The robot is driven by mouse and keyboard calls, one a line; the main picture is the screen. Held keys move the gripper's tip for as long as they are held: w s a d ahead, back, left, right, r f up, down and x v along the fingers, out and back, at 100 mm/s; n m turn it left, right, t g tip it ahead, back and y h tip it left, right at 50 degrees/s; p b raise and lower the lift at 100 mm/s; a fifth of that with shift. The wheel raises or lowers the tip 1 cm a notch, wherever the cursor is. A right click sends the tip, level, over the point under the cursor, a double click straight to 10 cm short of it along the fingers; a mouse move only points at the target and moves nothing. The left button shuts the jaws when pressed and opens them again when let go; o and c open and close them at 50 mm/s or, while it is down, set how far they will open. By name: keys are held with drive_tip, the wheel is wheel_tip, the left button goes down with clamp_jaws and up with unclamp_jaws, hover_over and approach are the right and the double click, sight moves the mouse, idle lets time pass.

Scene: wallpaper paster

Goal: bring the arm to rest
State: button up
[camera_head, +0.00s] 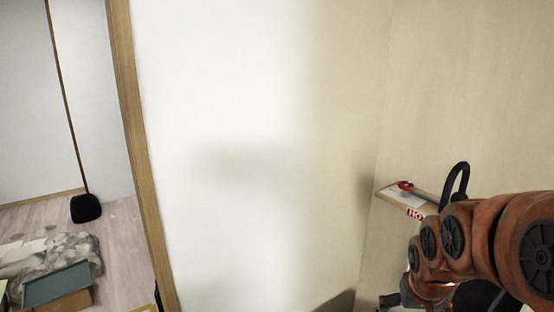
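My orange arm with dark round joint covers (453,238) reaches in from the right edge of the head view. It bends down toward the bottom edge. What seems to be the top of my gripper (392,301) shows at the bottom, partly cut off by the picture's edge. Its fingertips are out of sight, so I cannot tell whether it is open or shut or holds anything. A black cable loop stands above the arm.
A small shelf or box top (418,205) with a red-handled tool (405,186) is beside my arm, partly hidden. A pale wall (230,80) fills the middle.

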drive_tip(key=s+a+f+n+g, duration=0.1)
drive_tip(key=s+a, duration=0.3)
drive_tip(key=s, duration=0.7)
drive_tip(key=s+a+f+n+g+y, duration=0.1)
drive_tip(key=s+a+g, duration=0.3)
drive_tip(key=s, duration=0.8)
drive_tip(key=shift+a+f+g, duration=0.15)
drive_tip(key=shift+a+g, duration=0.15)
drive_tip(key=shift+a, duration=0.2)
